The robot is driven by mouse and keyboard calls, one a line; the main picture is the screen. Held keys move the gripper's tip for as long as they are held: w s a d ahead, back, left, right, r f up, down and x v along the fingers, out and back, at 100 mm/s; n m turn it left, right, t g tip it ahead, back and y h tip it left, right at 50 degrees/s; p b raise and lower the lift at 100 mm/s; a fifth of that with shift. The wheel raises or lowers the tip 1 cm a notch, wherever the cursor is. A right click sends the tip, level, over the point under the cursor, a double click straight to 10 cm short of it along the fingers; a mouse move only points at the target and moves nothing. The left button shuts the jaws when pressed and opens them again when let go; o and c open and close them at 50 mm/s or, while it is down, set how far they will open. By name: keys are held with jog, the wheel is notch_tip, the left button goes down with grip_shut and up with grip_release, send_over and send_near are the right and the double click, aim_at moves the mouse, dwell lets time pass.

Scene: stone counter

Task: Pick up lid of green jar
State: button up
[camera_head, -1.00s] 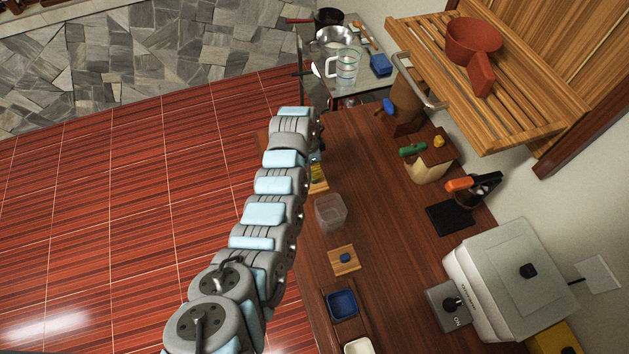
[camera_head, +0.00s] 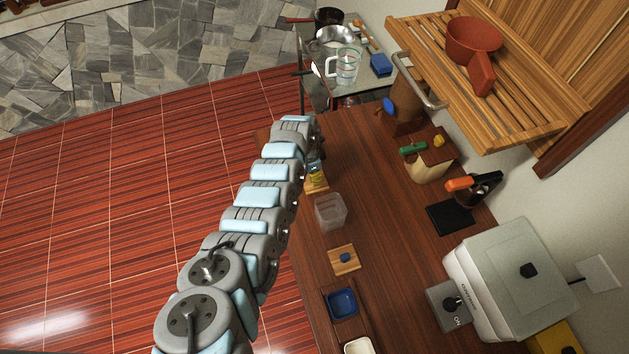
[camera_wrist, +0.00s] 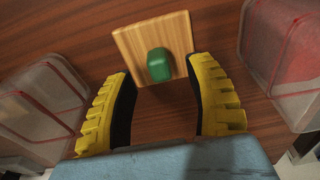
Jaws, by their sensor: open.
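A square light-wood lid (camera_wrist: 130,40) with a green knob (camera_wrist: 158,65) lies ahead of my gripper in the wrist view. No jar body shows under it, and I cannot tell what it rests on. My gripper (camera_wrist: 161,70) is open and empty, its two yellow fingers pointing at the lid. The knob appears between the fingertips, with space on both sides; I cannot tell the remaining distance. In the head view, my arm hides most of the gripper, and a light-wood edge (camera_head: 318,188) shows beside it.
Clear containers stand left (camera_wrist: 40,100) and right (camera_wrist: 285,60) of the lid in the wrist view. In the head view, a clear container (camera_head: 331,211), a wooden lid with blue knob (camera_head: 344,259) and a blue dish (camera_head: 342,303) line the wooden counter. Its middle is mostly clear.

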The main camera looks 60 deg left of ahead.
jog(key=shift+w+f+b, duration=0.1)
jog(key=shift+f+b, duration=0.35)
jog(key=shift+f, duration=0.6)
grip_shut()
